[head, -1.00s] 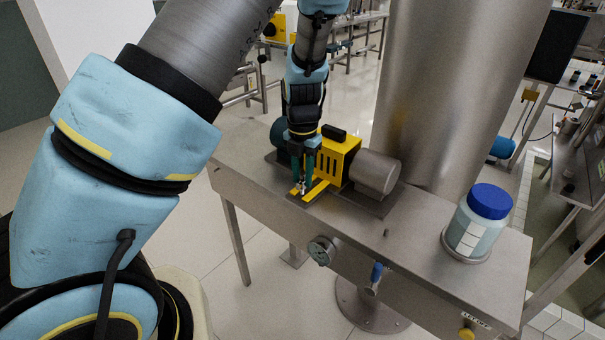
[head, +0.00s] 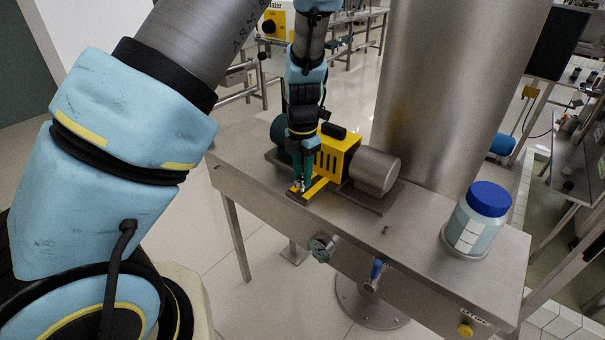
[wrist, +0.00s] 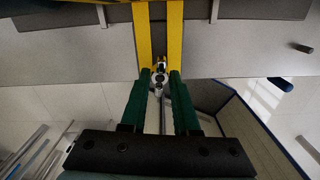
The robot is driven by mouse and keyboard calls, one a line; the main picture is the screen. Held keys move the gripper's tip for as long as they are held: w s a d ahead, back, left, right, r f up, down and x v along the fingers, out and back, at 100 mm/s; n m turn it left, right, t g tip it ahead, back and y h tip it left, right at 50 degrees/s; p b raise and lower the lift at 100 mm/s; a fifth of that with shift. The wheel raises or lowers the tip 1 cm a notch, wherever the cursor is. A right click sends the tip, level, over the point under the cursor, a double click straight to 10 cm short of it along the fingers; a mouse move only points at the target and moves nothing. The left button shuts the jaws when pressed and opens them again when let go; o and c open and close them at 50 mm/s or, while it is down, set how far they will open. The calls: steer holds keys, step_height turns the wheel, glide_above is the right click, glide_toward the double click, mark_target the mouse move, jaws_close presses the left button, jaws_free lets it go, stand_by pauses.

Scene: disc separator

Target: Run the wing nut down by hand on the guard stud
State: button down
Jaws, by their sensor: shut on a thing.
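The yellow guard (head: 337,157) stands on a steel bench, with yellow feet reaching toward the bench's front edge. My gripper (head: 301,186) points down at the front of these feet. In the wrist view its two green fingers (wrist: 160,82) are closed around a small metal wing nut (wrist: 159,77). The wing nut sits between the two yellow strips (wrist: 145,45). The guard stud is mostly hidden by the wing nut and fingers, so how far down the nut sits cannot be told.
A grey motor cylinder (head: 374,170) lies right of the guard. A jar with a blue lid (head: 489,199) stands at the bench's right end. A large steel column (head: 446,90) rises behind. The bench top (head: 405,228) between motor and jar is mostly clear.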

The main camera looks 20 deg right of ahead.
steer(key=shift+m, duration=1.5)
steer(key=m, duration=0.3)
steer(key=m, duration=0.3)
steer(key=shift+m, duration=0.3)
